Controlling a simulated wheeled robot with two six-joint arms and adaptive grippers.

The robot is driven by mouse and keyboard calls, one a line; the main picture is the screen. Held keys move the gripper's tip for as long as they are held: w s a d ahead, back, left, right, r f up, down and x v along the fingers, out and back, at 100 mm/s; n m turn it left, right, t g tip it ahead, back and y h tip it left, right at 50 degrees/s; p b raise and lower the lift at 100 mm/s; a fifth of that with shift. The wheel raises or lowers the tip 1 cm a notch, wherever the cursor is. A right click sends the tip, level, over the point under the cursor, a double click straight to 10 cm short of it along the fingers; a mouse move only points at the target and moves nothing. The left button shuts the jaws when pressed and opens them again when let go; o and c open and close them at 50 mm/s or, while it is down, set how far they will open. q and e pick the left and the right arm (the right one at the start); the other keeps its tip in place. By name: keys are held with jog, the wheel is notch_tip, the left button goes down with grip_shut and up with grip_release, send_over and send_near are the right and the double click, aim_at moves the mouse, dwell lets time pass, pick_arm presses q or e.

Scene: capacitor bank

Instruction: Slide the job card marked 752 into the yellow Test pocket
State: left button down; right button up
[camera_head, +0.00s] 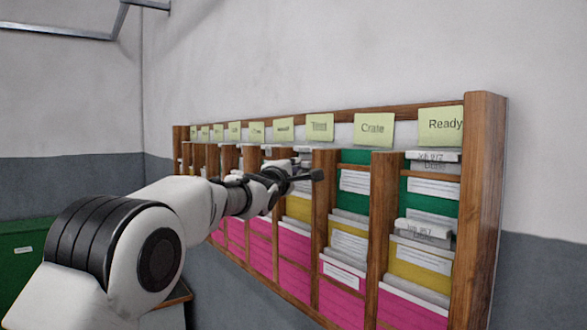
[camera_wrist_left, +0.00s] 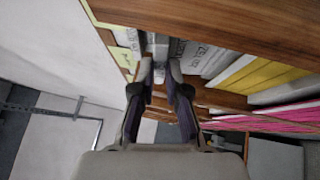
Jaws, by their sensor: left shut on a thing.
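My left gripper (camera_head: 305,175) is at the upper part of the Test column, under the Test label (camera_head: 319,126). In the left wrist view its fingertips (camera_wrist_left: 161,72) are close together, shut on a pale grey card (camera_wrist_left: 160,48). The number on that card cannot be read for sure. Other grey cards with rotated print (camera_wrist_left: 198,52) lie just beside it. The yellow Test pocket (camera_head: 298,207) shows below the gripper, partly covered by the wooden divider and my arm. My right gripper is in neither view.
The wooden rack (camera_head: 486,200) has several columns of green, yellow and pink pockets. Dividers (camera_head: 325,240) stand close on the gripper's right. The Ready column holds cards marked 977 (camera_head: 432,156) and a second job card (camera_head: 425,228). A green cabinet (camera_head: 25,265) stands at left.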

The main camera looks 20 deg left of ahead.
pick_arm(q)
notch_tip(320, 180, down, 2)
jog(key=shift+f+b, duration=0.1)
jog(key=shift+b, duration=0.45)
jog(key=shift+w+d+m+g+p, duration=0.2)
jog(key=shift+m+g+p, duration=0.15)
jog(key=shift+p, duration=0.3)
dwell(0.5)
jog(key=shift+f+b, duration=0.55)
jog(key=shift+f, duration=0.4)
jog(key=c, duration=1.1)
grip_release()
